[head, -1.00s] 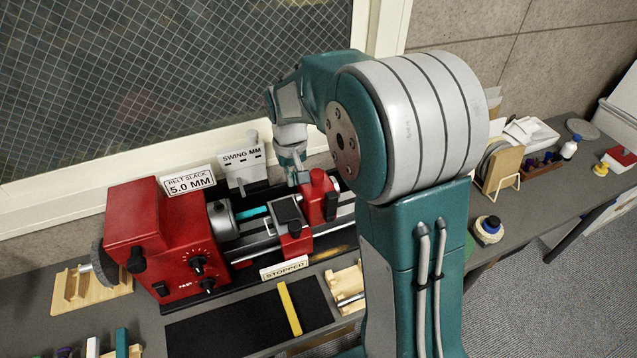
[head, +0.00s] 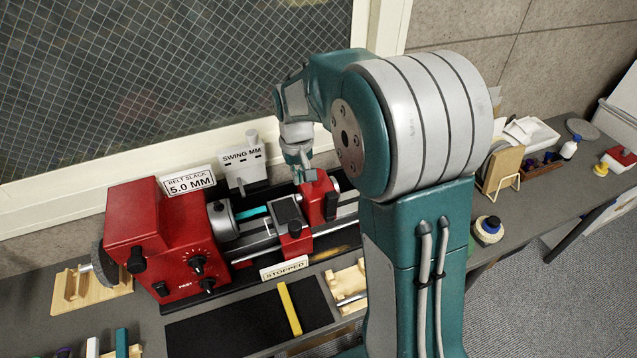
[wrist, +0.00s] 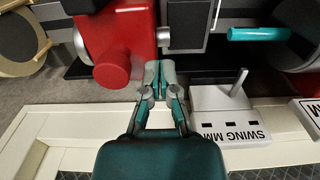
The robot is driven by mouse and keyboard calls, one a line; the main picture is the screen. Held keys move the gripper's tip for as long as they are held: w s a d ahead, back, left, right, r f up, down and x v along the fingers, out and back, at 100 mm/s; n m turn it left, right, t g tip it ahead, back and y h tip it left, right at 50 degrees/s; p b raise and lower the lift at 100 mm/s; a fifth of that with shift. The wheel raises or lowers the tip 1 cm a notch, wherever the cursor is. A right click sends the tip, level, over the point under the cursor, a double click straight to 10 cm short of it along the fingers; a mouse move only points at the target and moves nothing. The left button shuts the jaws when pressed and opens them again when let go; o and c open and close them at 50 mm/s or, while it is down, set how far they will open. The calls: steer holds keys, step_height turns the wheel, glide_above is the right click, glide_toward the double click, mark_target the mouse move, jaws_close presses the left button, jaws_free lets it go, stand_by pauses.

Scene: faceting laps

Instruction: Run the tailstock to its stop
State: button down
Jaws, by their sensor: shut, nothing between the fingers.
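The red tailstock (head: 320,197) stands on the bed rails of the red lathe, toward the right end. In the wrist view the tailstock (wrist: 122,30) has a round red knob (wrist: 112,70) facing me. My gripper (head: 305,178) is shut and empty, pointing down at the tailstock's headstock side. In the wrist view my gripper (wrist: 157,78) is just right of the red body; I cannot tell whether it touches. The tailstock's stop is not clearly visible, and my arm hides the right end of the bed.
The red headstock (head: 150,235) with a chuck and teal rod (head: 253,211) is at left. A carriage (head: 290,215) sits between it and the tailstock. A white SWING MM block (head: 241,166) stands behind the bed, close to the gripper in the wrist view (wrist: 228,115).

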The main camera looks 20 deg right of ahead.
steer(key=d, duration=1.3)
steer(key=shift+d, duration=0.2)
stand_by(3.8)
steer(key=shift+a, duration=0.15)
step_height(320, 180, up, 7)
steer(key=a, duration=0.1)
steer(key=shift+a, duration=0.15)
stand_by(1.0)
stand_by(0.3)
